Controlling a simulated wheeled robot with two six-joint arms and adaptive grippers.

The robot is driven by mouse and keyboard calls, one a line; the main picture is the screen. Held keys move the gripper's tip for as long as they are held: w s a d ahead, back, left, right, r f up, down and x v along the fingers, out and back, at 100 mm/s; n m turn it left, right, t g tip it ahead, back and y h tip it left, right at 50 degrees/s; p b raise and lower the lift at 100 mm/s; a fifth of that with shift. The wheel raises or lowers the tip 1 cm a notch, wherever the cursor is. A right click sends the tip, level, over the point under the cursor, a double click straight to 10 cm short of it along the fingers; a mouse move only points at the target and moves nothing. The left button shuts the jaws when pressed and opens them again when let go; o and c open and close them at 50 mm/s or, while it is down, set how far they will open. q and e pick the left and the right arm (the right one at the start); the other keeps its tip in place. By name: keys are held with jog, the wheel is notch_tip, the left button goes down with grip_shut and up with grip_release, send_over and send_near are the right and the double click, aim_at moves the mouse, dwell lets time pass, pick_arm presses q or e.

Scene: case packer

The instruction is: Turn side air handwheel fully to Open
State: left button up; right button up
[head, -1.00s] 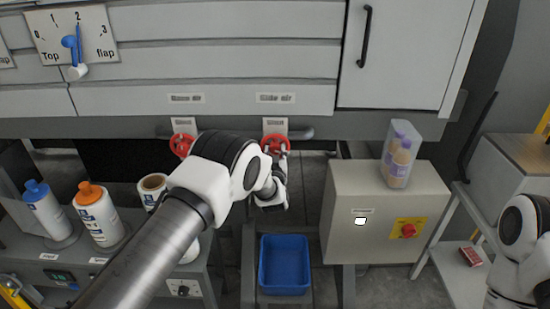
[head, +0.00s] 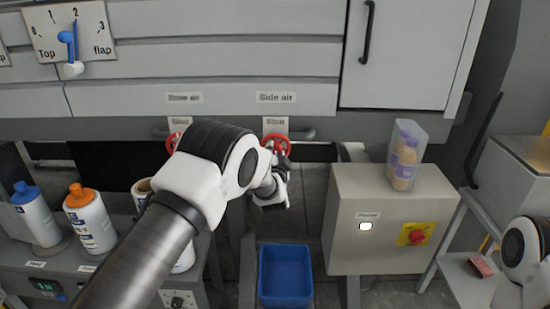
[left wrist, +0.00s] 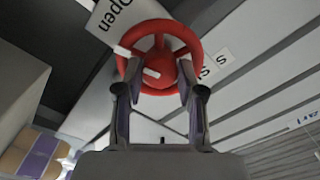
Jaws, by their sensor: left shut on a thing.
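The red side air handwheel (head: 276,139) sits under the "Side air" label (head: 276,97), on the lower edge of the grey machine front. My left gripper (head: 277,162) is at it from below, and the fingers partly hide the wheel. In the left wrist view the red wheel (left wrist: 161,66) fills the upper middle, with my left gripper's fingers (left wrist: 157,85) on either side, shut on it. A white pointer mark shows near the hub. An "Open" plate (left wrist: 112,18) is at its upper left. My right gripper is out of view; only part of that arm shows.
The other red handwheel (head: 172,143) is mostly hidden behind my left arm. A blue bin (head: 285,277) stands below. A grey control box (head: 385,205) with a clear bottle pack (head: 404,157) on top stands to the right. Bottles (head: 92,218) stand at left.

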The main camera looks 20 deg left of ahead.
pick_arm(q)
jog(key=shift+m+b, duration=0.3)
jog(key=shift+m, duration=1.1)
jog(key=o, duration=1.1)
jog(key=shift+d, duration=0.1)
jog(key=shift+o, duration=0.2)
jog(key=shift+s, duration=0.1)
jog(key=v, duration=1.1)
jog(key=shift+s+d, duration=0.2)
jog(key=shift+s, duration=0.15)
